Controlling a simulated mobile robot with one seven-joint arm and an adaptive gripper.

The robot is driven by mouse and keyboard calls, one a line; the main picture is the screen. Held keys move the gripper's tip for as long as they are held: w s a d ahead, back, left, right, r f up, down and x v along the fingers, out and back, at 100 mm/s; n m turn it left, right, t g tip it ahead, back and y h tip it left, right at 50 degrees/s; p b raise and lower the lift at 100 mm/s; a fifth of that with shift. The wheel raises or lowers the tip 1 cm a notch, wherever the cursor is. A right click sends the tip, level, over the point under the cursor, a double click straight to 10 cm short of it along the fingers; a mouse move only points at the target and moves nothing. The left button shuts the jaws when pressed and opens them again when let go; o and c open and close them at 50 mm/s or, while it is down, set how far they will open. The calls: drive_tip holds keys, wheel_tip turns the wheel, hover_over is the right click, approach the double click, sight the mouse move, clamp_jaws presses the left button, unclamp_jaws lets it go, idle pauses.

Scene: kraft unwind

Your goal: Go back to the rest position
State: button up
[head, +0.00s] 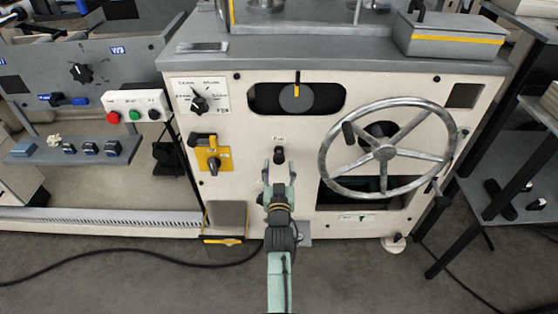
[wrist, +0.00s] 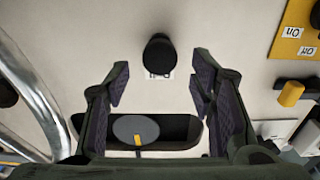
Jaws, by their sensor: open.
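My gripper (head: 279,172) is open and empty in front of the cream machine panel (head: 246,150). In the wrist view my gripper (wrist: 160,84) shows both dark fingers spread wide. A small black knob (head: 279,153) with a label sits on the panel just beyond the fingertips. In the wrist view the black knob (wrist: 159,54) appears between and beyond the fingertips, with clear space on both sides. The fingers do not seem to touch it. My arm reaches up from the bottom of the head view.
A large metal handwheel (head: 387,152) projects at right. A yellow rotary switch (head: 213,160) and a black dial (head: 200,103) are at left. A dark slot holds a grey disc (head: 297,98). A black rack (head: 480,180) stands far right. A cable (head: 130,262) crosses the floor.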

drive_tip(key=shift+s, duration=1.15)
